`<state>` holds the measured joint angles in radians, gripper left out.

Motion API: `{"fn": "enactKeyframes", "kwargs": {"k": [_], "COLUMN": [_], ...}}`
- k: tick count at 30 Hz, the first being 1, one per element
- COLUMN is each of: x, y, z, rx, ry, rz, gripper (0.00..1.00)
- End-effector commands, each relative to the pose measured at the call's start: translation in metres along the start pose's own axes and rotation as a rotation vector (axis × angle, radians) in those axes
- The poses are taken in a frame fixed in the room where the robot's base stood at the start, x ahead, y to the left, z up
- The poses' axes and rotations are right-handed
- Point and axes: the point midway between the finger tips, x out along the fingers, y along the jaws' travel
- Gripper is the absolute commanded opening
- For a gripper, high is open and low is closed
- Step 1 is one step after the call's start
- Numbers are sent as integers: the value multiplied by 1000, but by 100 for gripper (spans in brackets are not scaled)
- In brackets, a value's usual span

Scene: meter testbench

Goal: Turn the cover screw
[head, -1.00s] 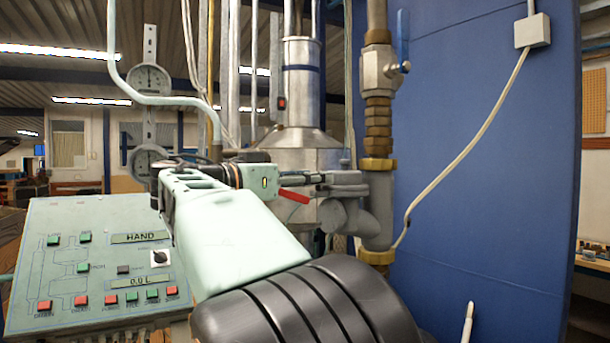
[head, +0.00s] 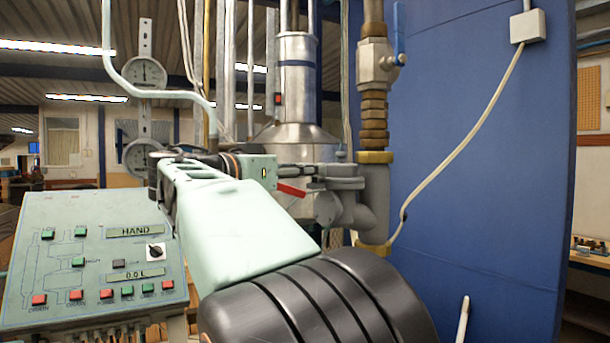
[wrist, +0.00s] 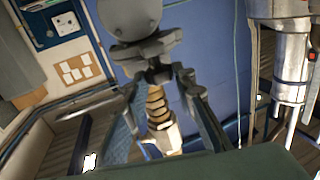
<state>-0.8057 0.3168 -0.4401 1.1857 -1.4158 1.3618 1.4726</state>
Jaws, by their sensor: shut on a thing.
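A grey metal fitting (head: 345,184) with a rounded body sits on the pipework at the centre of the head view. It also shows at the top of the wrist view, with a round grey disc (wrist: 130,16). My gripper (head: 316,175) reaches it from the left. In the wrist view, my gripper's two fingers (wrist: 158,76) close in on a small grey part just under the disc. I take this part to be the cover screw; the fingertips hide most of it, and its turn angle cannot be read.
A brass valve stack with a blue lever (head: 399,35) rises above the fitting. A large blue tank (head: 480,180) fills the right. A green control panel (head: 90,250) stands at lower left, with dial gauges (head: 145,72) above. Thin pipes and cables hang close around my arm.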

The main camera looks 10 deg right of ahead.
Motion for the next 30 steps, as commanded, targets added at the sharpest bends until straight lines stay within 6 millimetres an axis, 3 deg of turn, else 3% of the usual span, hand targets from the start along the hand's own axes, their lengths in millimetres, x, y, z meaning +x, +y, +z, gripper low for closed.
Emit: {"fn": "enactKeyframes", "kwargs": {"k": [7, 30], "x": [0, 3], "y": [4, 12], "z": [7, 2], "rx": [5, 3], "ry": [1, 1], "rz": [-99, -463], "gripper": [0, 0]}}
